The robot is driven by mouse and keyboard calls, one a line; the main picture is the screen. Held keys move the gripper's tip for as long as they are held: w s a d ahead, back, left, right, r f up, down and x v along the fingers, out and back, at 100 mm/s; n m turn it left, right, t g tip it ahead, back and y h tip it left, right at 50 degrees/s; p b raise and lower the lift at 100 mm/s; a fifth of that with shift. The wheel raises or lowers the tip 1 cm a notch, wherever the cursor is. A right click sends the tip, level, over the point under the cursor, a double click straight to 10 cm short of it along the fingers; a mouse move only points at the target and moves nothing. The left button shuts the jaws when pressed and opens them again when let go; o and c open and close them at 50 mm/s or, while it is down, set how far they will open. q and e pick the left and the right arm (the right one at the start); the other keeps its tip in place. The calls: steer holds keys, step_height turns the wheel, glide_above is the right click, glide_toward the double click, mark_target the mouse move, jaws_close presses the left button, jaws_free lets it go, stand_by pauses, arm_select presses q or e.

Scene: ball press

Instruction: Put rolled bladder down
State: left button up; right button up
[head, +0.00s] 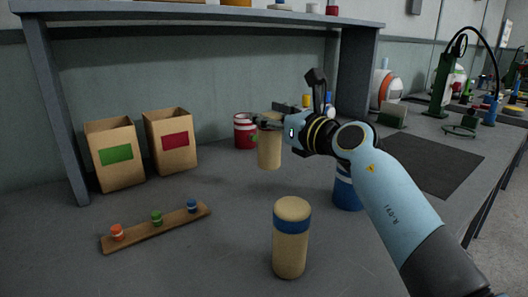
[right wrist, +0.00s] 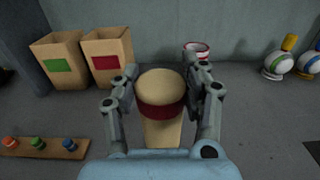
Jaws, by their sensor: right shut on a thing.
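A rolled bladder (head: 270,150), a tan cylinder, is upright in my right gripper (head: 268,122) near the middle of the head view. The right wrist view shows the fingers on both sides of this rolled bladder (right wrist: 161,128), around its dark red band. I cannot tell whether its bottom touches the table. A second rolled bladder (head: 290,248), tan with a blue band, stands upright on the table at the front, apart from the gripper. My left gripper is not in view.
Two open cartons, green-labelled (head: 116,168) and red-labelled (head: 171,152), stand at the left. A wooden strip (head: 180,222) with several small coloured pegs lies in front of them. A red can (head: 243,133) stands behind; a blue can (head: 346,190) is partly hidden by my arm.

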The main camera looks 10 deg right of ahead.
mark_target(264, 147)
steer(key=a+f, duration=0.2)
steer(key=shift+w+a+b, duration=0.3)
step_height(264, 147, down, 4)
steer(key=shift+f+b, duration=0.1)
steer(key=shift+b, duration=1)
steer(key=shift+r, duration=0.25)
steer(key=shift+f, duration=0.2)
steer(key=o, duration=1.4)
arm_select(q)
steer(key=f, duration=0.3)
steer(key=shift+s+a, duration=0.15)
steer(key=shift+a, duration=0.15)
